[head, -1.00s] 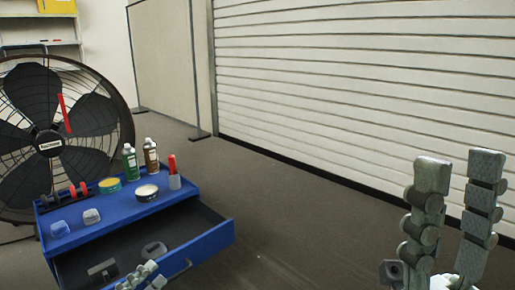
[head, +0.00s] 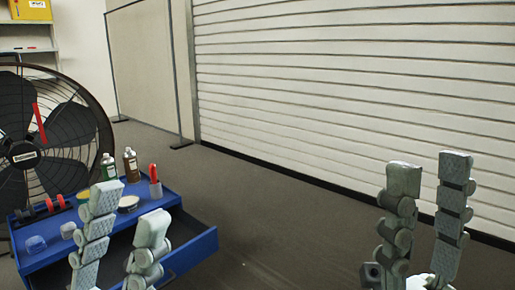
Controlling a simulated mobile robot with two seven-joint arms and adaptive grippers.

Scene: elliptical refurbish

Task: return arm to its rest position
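My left gripper (head: 128,208) is at the lower left of the head view, in front of the blue tool cart. Its two fingers point up and stand apart with nothing between them. My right gripper (head: 428,178) is at the lower right, fingers up and apart, empty, in front of the roller door. The blue tool cart (head: 50,258) has an open drawer (head: 195,251), partly hidden behind my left gripper.
On the cart stand a green bottle (head: 108,168), a brown bottle (head: 130,165), a round tin (head: 128,203) and a grey cup (head: 155,189) with a red item. A large fan (head: 50,130) stands behind. The floor (head: 290,225) between my grippers is clear.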

